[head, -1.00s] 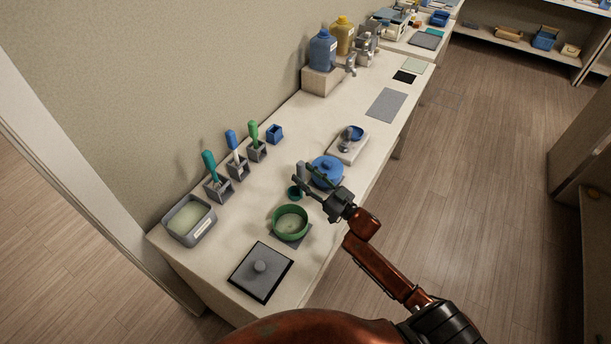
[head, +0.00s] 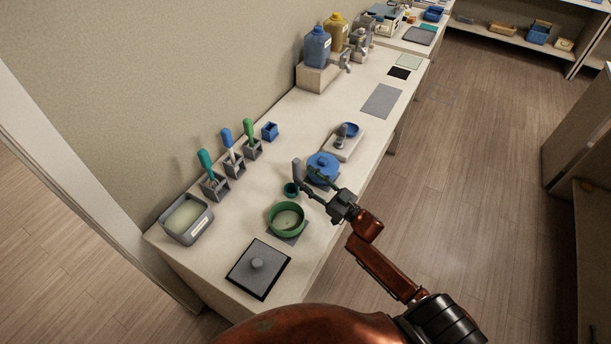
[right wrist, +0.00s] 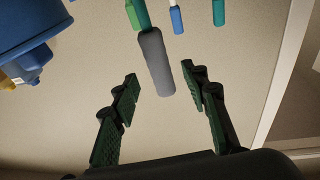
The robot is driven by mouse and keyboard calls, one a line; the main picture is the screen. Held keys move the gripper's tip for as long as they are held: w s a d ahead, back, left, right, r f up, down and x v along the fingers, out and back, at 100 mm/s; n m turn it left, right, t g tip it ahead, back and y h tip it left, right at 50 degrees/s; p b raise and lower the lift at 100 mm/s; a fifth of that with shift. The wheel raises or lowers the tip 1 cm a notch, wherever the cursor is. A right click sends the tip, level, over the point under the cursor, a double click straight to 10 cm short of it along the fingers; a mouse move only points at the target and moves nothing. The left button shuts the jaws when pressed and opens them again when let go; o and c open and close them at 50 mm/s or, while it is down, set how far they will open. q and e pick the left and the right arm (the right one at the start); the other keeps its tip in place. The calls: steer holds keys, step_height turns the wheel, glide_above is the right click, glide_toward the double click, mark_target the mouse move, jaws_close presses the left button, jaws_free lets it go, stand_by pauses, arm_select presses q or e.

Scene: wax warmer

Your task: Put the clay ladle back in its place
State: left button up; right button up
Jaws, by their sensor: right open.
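The clay ladle seems to be the piece with a grey handle (head: 297,168) rising above a small teal cup (head: 291,190), behind the green pot (head: 286,219). Whether handle and cup are joined is too small to tell. My right gripper (head: 311,181) is open just right of the handle, at the table's front side. In the right wrist view the grey handle (right wrist: 156,65) shows ahead of the gap between the spread fingers (right wrist: 163,88), which do not hold it. My left gripper is out of view.
Handled tools stand in grey holders along the wall, with a teal one (head: 205,161) and a green one (head: 250,132). A blue lidded pot (head: 322,166) is close to my right gripper. A grey tray (head: 187,220) and a square lid (head: 258,268) lie nearer.

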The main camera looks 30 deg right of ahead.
steer(key=shift+p+v, duration=0.5)
steer(key=shift+v, duration=2.1)
steer(key=v, duration=1.2)
